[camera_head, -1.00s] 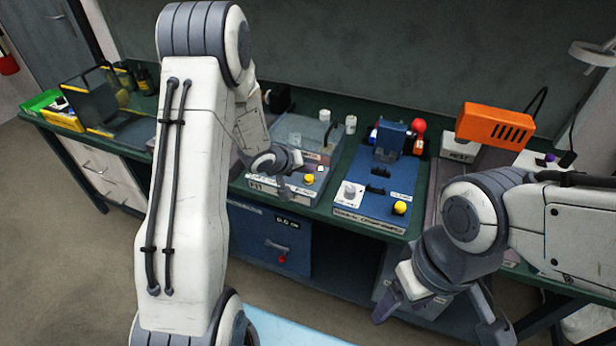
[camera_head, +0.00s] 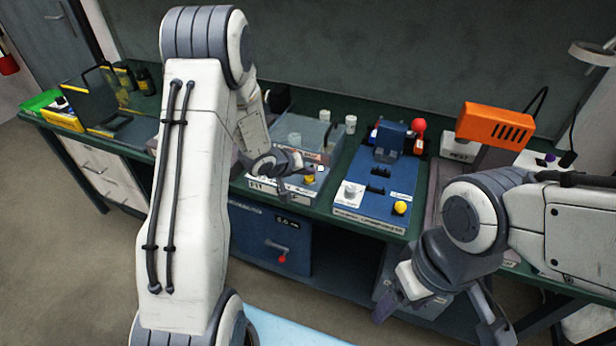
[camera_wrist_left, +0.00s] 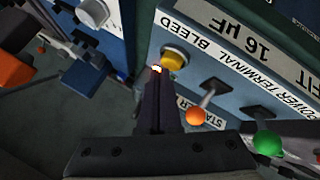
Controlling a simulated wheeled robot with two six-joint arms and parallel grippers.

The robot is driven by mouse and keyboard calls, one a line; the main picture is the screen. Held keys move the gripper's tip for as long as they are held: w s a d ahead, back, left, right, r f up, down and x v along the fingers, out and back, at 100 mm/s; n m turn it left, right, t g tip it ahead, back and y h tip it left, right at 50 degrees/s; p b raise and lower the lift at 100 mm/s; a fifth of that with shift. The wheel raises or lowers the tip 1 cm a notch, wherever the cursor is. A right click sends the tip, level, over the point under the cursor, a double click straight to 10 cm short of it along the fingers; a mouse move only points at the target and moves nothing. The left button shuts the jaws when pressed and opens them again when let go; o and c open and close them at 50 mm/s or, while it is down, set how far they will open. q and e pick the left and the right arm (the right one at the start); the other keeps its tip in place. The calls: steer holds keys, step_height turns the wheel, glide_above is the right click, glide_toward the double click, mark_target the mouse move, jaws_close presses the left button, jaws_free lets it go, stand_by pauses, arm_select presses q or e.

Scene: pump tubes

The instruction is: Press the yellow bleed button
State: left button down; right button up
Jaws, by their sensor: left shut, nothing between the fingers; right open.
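The yellow bleed button (camera_head: 309,179) sits on the front of a grey box (camera_head: 265,186). In the left wrist view the yellow button (camera_wrist_left: 173,58) is round, in a pale ring, beside a label reading "TERMINAL BLEED". My left gripper (camera_head: 311,168) is shut and empty, with its tips close to the button. In the left wrist view the left gripper tips (camera_wrist_left: 157,72) are just left of and below the button; I cannot tell whether they touch. My right gripper (camera_head: 440,318) is open and empty in front of the bench.
In the left wrist view, levers with an orange ball (camera_wrist_left: 194,117) and a green ball (camera_wrist_left: 267,143) are right of the fingers. A blue unit (camera_head: 372,200) with another yellow knob (camera_head: 400,207) stands to the right. An orange device (camera_head: 495,123) is farther right.

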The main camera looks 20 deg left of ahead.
mark_target(307, 180)
arm_select(q)
steer(key=shift+f+b, duration=0.3)
steer(key=shift+f, duration=0.35)
stand_by(0.7)
steer(key=shift+r, duration=0.1)
steer(key=shift+r+p, duration=0.95)
steer(key=shift+p, duration=0.25)
step_height(307, 180, up, 5)
steer(key=p, duration=0.5)
steer(key=shift+r+p, duration=0.1)
steer(key=shift+p, duration=0.25)
